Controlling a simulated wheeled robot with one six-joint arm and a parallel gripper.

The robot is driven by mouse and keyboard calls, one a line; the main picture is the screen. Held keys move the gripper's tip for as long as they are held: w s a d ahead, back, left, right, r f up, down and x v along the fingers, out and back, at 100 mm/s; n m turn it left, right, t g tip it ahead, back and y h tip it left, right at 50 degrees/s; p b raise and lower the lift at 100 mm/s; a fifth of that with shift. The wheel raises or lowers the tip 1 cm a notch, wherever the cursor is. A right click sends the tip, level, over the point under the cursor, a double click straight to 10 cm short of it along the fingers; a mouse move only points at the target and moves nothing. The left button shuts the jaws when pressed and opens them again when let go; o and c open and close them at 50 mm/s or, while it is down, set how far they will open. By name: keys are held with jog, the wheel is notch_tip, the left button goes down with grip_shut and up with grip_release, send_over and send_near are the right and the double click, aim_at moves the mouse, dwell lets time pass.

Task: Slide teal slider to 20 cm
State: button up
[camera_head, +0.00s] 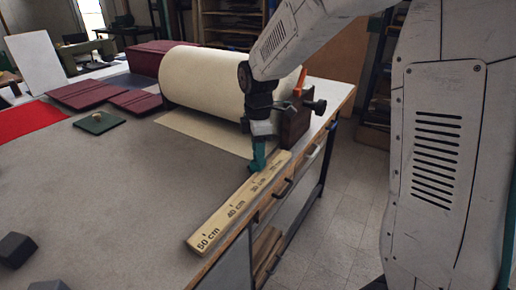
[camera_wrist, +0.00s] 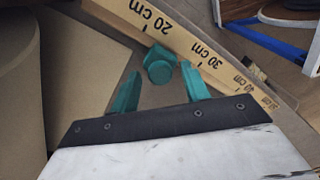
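The teal slider (camera_wrist: 160,66) shows in the wrist view as a faceted knob at the edge of a wooden scale (camera_wrist: 232,72). It appears between the 20 cm and 30 cm marks. My gripper (camera_wrist: 160,72) is open, with its teal fingers on either side of the knob and a small gap visible at each side. In the head view my gripper (camera_head: 258,160) points down at the scale (camera_head: 222,222), beyond the 30 cm mark. The slider cannot be told apart from my teal fingers there. The 50 cm end lies nearest the camera.
A large cream roll (camera_head: 200,82) lies behind my gripper, beside a dark wooden block (camera_head: 293,122). The table middle (camera_head: 130,200) is clear.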

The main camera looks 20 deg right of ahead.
grip_shut()
jog(key=shift+w+d, duration=0.65)
jog(key=shift+d, duration=0.25)
jog(key=shift+w+d, duration=0.65)
jog(key=shift+d, duration=0.2)
jog(key=shift+r, duration=0.1)
jog(key=shift+o, duration=0.9)
grip_release()
jog(key=shift+d, duration=0.2)
jog(key=shift+a, duration=0.1)
notch_tip(320, 180, up, 8)
